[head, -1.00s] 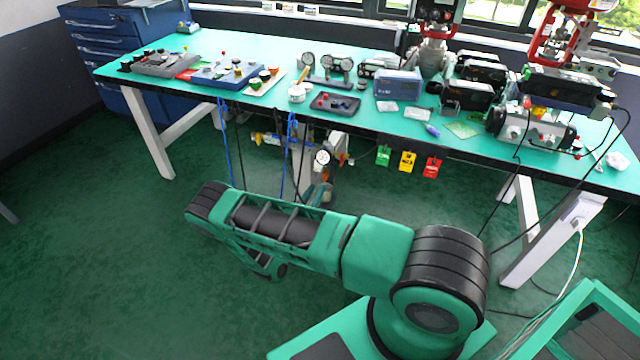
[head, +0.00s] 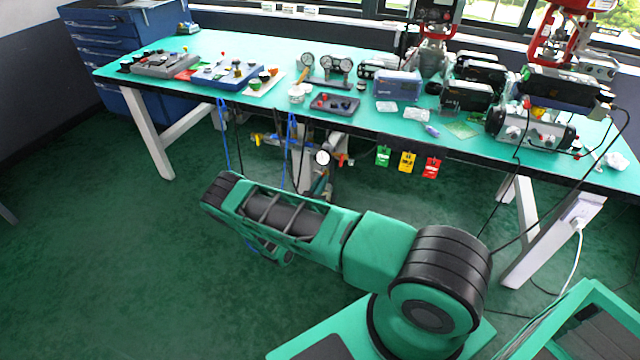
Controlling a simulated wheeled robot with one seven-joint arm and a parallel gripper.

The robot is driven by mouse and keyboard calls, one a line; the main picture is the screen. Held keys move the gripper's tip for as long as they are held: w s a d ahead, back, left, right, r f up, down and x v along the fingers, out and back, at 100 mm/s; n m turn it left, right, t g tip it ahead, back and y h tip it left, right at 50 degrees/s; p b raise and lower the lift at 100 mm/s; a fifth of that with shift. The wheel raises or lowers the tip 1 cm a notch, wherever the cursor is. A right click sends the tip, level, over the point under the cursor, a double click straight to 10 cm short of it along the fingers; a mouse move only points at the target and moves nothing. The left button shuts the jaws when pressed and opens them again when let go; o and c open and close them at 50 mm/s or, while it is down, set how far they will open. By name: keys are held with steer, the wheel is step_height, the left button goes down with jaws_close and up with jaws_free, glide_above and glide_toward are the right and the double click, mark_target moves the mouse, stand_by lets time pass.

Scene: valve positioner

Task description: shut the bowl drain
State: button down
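The bowl drain cannot be made out. Under the bench's front edge hangs a group of air fittings with a round white gauge (head: 322,157). A yellow-handled fitting (head: 257,140) is on its left and an orange-red fitting (head: 341,159) on its right. Below the gauge, a small teal and dark shape (head: 320,186) shows just behind my arm; I cannot tell whether it is part of my arm or of the fittings. My green arm crosses the lower middle and hides what lies behind it.
The green-topped bench (head: 270,42) carries panels, gauges, boxes and red-topped valves. Green, yellow and red tags (head: 407,161) hang from its front edge. Blue hoses (head: 226,140) and black cables hang below. White legs (head: 150,135) stand at both ends. The floor at left is clear.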

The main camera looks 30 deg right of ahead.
steer(key=shift+w+a+n, duration=0.1)
steer(key=shift+n, duration=0.2)
steer(key=shift+w+a+f+n, duration=0.1)
steer(key=shift+a+n, duration=0.05)
steer(key=shift+n, duration=3.45)
steer(key=shift+w+a+f+n, duration=0.1)
steer(key=shift+n, duration=3.5)
steer(key=c, duration=1.9)
jaws_free()
steer(key=shift+o, duration=0.2)
steer(key=shift+s+d, duration=0.1)
steer(key=shift+d, duration=0.05)
